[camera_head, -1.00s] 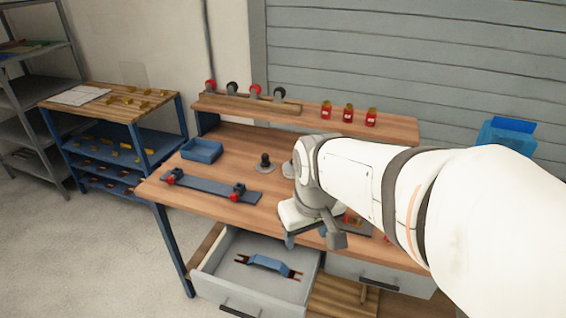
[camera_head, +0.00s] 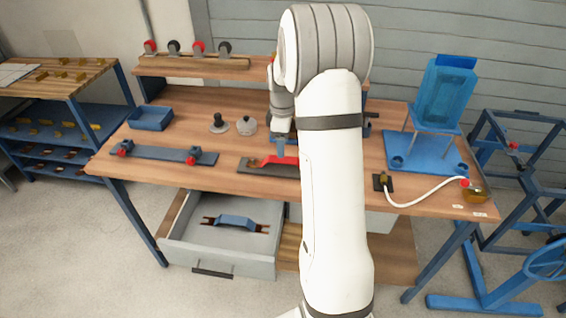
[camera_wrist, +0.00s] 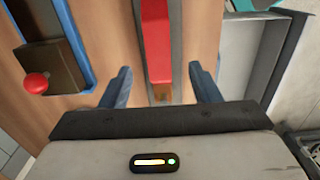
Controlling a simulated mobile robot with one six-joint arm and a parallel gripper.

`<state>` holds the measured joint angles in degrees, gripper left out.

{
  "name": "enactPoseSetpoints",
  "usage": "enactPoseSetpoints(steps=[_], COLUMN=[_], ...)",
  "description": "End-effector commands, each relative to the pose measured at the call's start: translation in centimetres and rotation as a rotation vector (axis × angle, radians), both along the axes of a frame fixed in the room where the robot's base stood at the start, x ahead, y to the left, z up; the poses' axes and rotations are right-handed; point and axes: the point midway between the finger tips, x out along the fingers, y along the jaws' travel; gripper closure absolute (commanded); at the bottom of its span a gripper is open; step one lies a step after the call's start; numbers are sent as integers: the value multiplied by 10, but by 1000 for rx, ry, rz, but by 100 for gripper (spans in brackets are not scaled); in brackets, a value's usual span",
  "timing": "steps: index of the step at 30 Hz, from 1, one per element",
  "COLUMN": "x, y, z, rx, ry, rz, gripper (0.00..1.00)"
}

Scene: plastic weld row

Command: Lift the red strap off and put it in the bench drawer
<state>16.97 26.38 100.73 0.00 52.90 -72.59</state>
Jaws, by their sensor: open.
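The red strap (camera_head: 272,160) lies on a dark plate (camera_head: 252,164) on the workbench, partly hidden by my arm. In the wrist view the red strap (camera_wrist: 156,45) runs lengthwise between my fingers, with a brown end (camera_wrist: 162,93) near the palm. My gripper (camera_wrist: 159,85) is open over it, with one blue finger on each side and a gap to the strap. The bench drawer (camera_head: 215,240) is pulled open below the front edge, and a blue strap with brown ends (camera_head: 235,222) lies in it.
A blue bar with red knobs (camera_head: 165,155) lies left of the strap.

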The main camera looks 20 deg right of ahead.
Motion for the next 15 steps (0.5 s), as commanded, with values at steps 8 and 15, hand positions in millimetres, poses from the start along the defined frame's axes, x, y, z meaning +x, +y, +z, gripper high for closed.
enactPoseSetpoints(steps=[8, 15], x=[0, 0], y=[-2, -1], z=[-38, -59], rx=[1, -1], ry=[3, -1], rz=[-1, -1], gripper=[44, 44])
